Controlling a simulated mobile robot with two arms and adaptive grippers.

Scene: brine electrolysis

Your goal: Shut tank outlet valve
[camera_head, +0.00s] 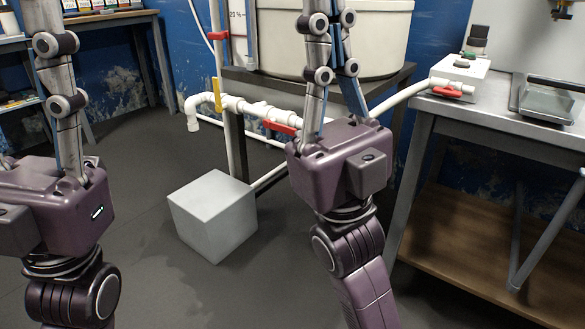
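A white tank (385,32) stands on a dark stand at the back. White piping runs below and left of it. A valve with a red handle (280,127) sits on this pipe, the handle lying roughly along it. A yellow handle (217,95) is further left, upright. Another red handle (447,92) is on the pipe end at the bench. No label shows which is the tank outlet valve. My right gripper (328,75) reaches up in front of the tank, close to the middle red handle in the picture. My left gripper (57,85) is at the far left. Both gripper tips leave the frame's top.
A grey cube (213,213) stands on the floor below the pipes. A metal bench (498,112) at right holds a white box (460,68) and a tray-like device (546,100). Shelves (92,17) with bottles are at the upper left. Dark floor between is open.

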